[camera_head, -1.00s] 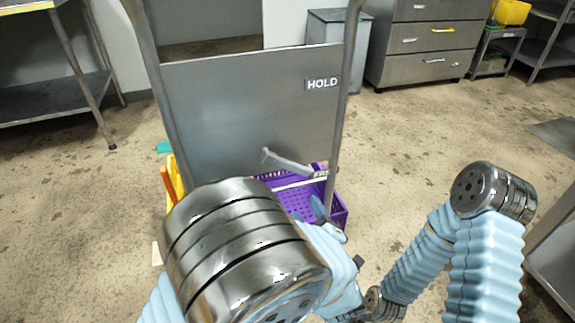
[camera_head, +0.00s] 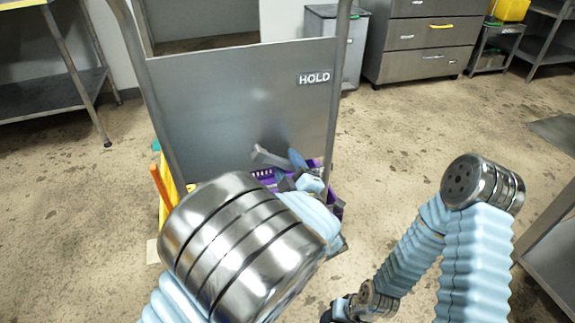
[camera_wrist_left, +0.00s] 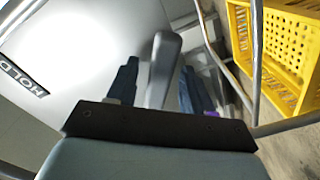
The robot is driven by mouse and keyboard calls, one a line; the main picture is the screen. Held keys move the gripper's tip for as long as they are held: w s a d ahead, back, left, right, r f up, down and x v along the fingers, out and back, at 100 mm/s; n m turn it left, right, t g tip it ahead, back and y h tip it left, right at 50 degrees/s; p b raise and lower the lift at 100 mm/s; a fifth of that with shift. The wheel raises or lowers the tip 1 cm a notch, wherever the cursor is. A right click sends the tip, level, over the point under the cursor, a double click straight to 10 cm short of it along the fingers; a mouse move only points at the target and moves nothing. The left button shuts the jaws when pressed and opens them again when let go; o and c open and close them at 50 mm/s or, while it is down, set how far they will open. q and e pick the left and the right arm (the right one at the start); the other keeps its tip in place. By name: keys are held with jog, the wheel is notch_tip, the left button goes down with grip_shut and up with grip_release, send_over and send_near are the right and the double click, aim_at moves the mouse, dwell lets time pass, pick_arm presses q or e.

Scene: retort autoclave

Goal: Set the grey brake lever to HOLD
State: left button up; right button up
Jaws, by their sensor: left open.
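The grey brake lever (camera_head: 268,156) sits low on the front of a grey metal panel (camera_head: 225,110), sloping down to the right. A HOLD label (camera_head: 314,78) is higher on the panel's right side. My left gripper (camera_head: 289,170) is open at the lever's lower right end. In the left wrist view, the lever (camera_wrist_left: 162,70) stands between the two dark fingers (camera_wrist_left: 158,88), with visible gaps on both sides. The HOLD label also shows there (camera_wrist_left: 23,73). My left arm and gripper hide the lower right of the panel.
A purple crate (camera_head: 330,205) stands low behind the lever, partly covered by my gripper. Yellow crates show in the left wrist view (camera_wrist_left: 288,50). The panel's upright posts (camera_head: 341,80) flank it.

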pick_arm(q)
jog(key=shift+w+a, duration=0.15)
jog(key=shift+w, duration=0.15)
grip_shut()
dwell(0.3)
